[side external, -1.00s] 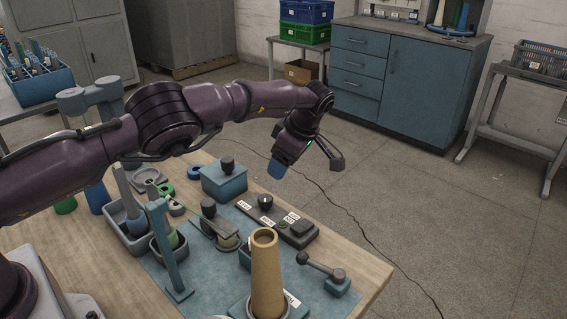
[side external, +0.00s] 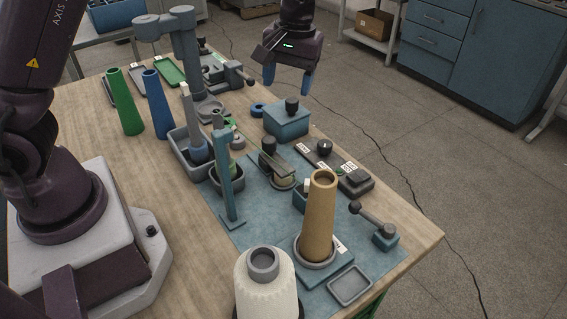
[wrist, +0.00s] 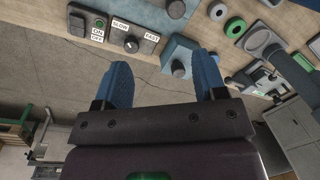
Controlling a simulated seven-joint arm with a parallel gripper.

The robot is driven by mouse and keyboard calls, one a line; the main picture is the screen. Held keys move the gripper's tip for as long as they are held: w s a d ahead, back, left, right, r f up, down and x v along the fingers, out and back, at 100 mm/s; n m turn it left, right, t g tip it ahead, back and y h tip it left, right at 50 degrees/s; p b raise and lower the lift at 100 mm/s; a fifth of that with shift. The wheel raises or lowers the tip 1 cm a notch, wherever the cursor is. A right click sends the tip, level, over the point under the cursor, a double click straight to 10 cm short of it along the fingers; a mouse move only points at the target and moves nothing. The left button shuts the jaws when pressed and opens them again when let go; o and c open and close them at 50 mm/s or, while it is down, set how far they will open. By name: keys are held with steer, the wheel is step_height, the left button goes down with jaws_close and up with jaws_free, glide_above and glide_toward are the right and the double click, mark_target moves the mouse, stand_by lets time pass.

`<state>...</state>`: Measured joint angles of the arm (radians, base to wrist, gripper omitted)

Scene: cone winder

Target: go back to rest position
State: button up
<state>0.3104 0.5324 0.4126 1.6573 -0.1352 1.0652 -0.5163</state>
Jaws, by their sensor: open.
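My gripper (side external: 288,80) is open and empty, with its blue fingers pointing down in the side external view. It hangs in the air near the table's far edge, above and behind the blue box with a black knob (side external: 288,122). In the wrist view my gripper's two blue fingers (wrist: 164,84) are spread apart with nothing between them. The tan cone (side external: 319,215) stands upright in a grey ring on the blue mat (side external: 262,232). A cream yarn cone (side external: 266,285) stands at the front of the table.
Green (side external: 125,102) and blue (side external: 157,104) cones stand at the left. A tall grey post (side external: 190,55) rises near my gripper. The control panel (side external: 334,165) and a lever (side external: 374,220) lie along the right. Open floor lies beyond the right table edge.

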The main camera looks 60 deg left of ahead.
steer(key=s+r+m+t, duration=0.2)
steer(key=s+r, duration=0.2)
steer(key=s, duration=0.3)
steer(key=s+d+r+m+t, duration=0.1)
steer(key=s+r+m+t, duration=0.1)
steer(key=s, duration=0.6)
steer(key=s+r+m+t, duration=0.2)
steer(key=s+r+m, duration=0.1)
steer(key=s+r, duration=0.3)
steer(key=shift+s+d+r+h, duration=0.2)
steer(key=shift+s+h, duration=0.2)
steer(key=shift+s, duration=0.3)
